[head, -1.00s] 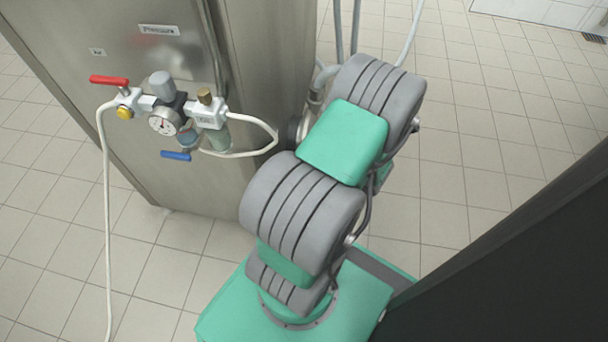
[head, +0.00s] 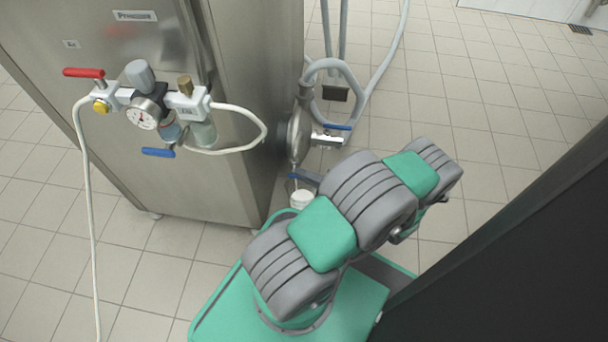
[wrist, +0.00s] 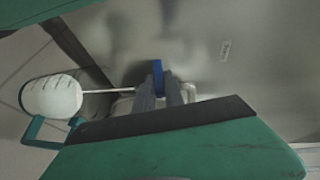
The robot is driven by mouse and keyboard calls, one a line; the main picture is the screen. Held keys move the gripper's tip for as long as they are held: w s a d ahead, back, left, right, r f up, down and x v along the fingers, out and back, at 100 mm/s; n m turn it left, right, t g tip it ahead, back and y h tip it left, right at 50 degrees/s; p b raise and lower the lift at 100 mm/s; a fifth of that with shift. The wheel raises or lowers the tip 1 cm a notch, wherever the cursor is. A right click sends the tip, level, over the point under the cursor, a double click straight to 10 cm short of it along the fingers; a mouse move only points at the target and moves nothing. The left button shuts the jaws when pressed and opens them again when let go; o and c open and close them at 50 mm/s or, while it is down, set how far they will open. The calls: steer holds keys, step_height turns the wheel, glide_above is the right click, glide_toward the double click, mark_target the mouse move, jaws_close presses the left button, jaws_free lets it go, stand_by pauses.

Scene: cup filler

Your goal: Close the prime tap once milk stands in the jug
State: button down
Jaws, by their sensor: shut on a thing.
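The prime tap's blue handle (wrist: 158,77) is between the grey fingers of my gripper (wrist: 161,92) in the wrist view. They are shut on it. In the head view this blue handle (head: 294,176) is low at the pump, and my gripper (head: 307,178) is partly hidden by my arm. A jug (wrist: 50,97) with a teal handle and dark marks looks white inside, as with milk. A thin white stream runs from the tap side to the jug. In the head view the jug (head: 302,199) is just below the tap.
A steel pump (head: 298,135) with another blue-handled valve (head: 335,127) and grey hoses sits beside the steel tank (head: 165,180). A gauge assembly (head: 143,113) with red and blue levers is on the tank's front. A dark panel (head: 520,260) fills the lower right. Tiled floor is open behind.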

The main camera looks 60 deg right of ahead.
steer(key=shift+f+t, duration=0.15)
steer(key=shift+t, duration=0.25)
steer(key=c, duration=1.4)
jaws_free()
steer(key=shift+c, duration=0.2)
steer(key=s+p, duration=0.2)
steer(key=s, duration=0.5)
steer(key=shift+s+r, duration=0.35)
steer(key=shift+r, duration=0.05)
